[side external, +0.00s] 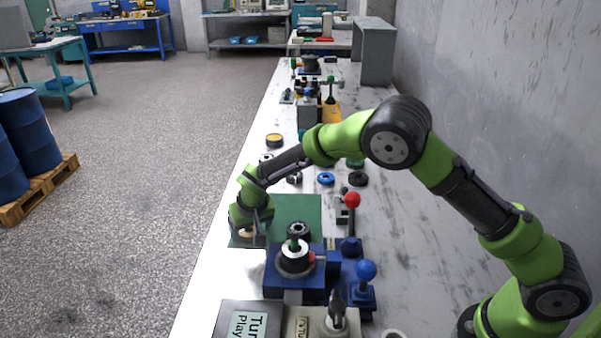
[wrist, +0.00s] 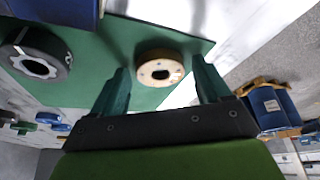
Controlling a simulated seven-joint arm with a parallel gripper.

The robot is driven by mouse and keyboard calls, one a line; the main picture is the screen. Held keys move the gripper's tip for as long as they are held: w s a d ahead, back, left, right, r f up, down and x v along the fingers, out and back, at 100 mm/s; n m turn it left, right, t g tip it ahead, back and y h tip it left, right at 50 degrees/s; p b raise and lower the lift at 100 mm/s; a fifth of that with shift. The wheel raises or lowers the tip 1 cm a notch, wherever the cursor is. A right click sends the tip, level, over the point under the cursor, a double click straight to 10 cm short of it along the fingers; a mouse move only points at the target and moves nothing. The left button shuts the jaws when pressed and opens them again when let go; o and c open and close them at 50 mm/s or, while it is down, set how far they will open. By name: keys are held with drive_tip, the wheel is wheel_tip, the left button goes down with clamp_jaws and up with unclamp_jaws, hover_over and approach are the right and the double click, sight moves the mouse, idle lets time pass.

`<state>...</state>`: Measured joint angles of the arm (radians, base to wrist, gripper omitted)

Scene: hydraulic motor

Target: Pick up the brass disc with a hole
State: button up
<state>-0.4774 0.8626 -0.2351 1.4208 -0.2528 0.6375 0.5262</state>
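The brass disc with a hole (wrist: 148,74) is a pale tan ring with a dark centre hole and small holes around it. It lies on the green mat (wrist: 100,90) near the mat's edge. In the side view the disc (side external: 247,234) shows partly, beneath my gripper (side external: 250,226) at the mat's left corner. In the wrist view the two fingers of my gripper (wrist: 161,72) stand wide apart, with the disc in view between their tips. The fingers do not appear to touch it. The height gap is hard to tell.
A dark ring (wrist: 36,60) lies on the same mat; it also shows in the side view (side external: 298,230). A blue fixture (side external: 293,272) and a red-knobbed lever (side external: 352,202) stand close by. Several other parts lie along the bench behind. The bench's left edge is near my gripper.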

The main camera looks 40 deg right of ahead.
sight(251, 233)
drive_tip(key=c, duration=1.1)
wheel_tip(251, 233, up, 10)
drive_tip(key=shift+r, duration=0.15)
drive_tip(key=shift+r, duration=0.7)
